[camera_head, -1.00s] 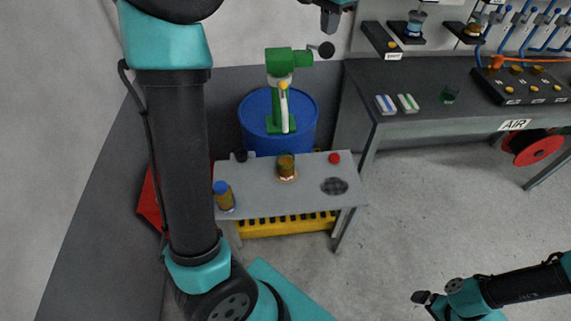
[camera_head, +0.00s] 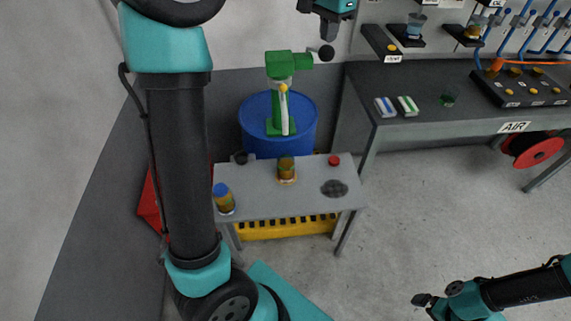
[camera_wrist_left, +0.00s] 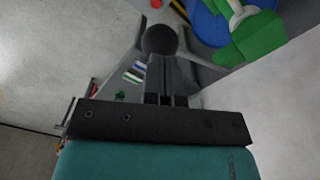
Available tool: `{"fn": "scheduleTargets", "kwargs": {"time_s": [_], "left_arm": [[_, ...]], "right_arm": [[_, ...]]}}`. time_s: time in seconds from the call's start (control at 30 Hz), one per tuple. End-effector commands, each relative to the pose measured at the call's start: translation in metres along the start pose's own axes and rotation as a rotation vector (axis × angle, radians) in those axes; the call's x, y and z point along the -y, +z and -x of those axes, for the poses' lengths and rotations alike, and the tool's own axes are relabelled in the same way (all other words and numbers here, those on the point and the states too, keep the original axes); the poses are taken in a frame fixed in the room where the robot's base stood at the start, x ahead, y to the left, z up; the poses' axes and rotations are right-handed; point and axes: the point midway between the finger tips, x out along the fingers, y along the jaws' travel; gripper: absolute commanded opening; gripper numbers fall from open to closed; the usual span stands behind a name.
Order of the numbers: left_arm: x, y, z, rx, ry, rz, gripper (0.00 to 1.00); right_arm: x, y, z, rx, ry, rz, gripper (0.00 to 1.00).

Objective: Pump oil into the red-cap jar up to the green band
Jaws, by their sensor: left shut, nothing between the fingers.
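A green pump (camera_head: 280,68) with a yellow-tipped spout stands on a blue drum (camera_head: 258,135). Its lever ends in a black ball (camera_head: 326,53), also large in the left wrist view (camera_wrist_left: 160,40). My left gripper (camera_head: 328,38) is shut and empty just above the ball; its fingers (camera_wrist_left: 166,99) show below the ball in the wrist view. An amber-brown jar (camera_head: 286,170) stands open on the small grey table (camera_head: 262,200) in front of the drum. A red cap (camera_head: 334,160) lies to its right. My right gripper (camera_head: 421,299) is low at the right, its jaws too small to read.
A blue-capped jar (camera_head: 223,199) stands at the table's left, a black round item (camera_head: 240,157) at its back left, and a dark mesh disc (camera_head: 334,187) at its right. A yellow slotted bin (camera_head: 275,229) is below. A dark bench (camera_head: 440,75) stands at the right.

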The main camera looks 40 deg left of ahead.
Motion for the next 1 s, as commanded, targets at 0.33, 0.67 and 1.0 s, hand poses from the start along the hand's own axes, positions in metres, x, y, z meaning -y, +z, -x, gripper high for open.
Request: {"fn": "scheduleTargets", "kwargs": {"time_s": [0.33,0.67,1.0], "left_arm": [[0.000,0.000,-0.014,0.001,0.000,0.000,0.00],[0.000,0.000,-0.019,0.000,0.000,0.000,0.00],[-0.001,0.001,-0.025,0.001,0.000,0.000,0.00]], "right_arm": [[0.000,0.000,0.000,0.000,0.000,0.000,1.00],[0.000,0.000,0.000,0.000,0.000,0.000,1.00],[0.000,0.000,0.000,0.000,0.000,0.000,1.00]]}}
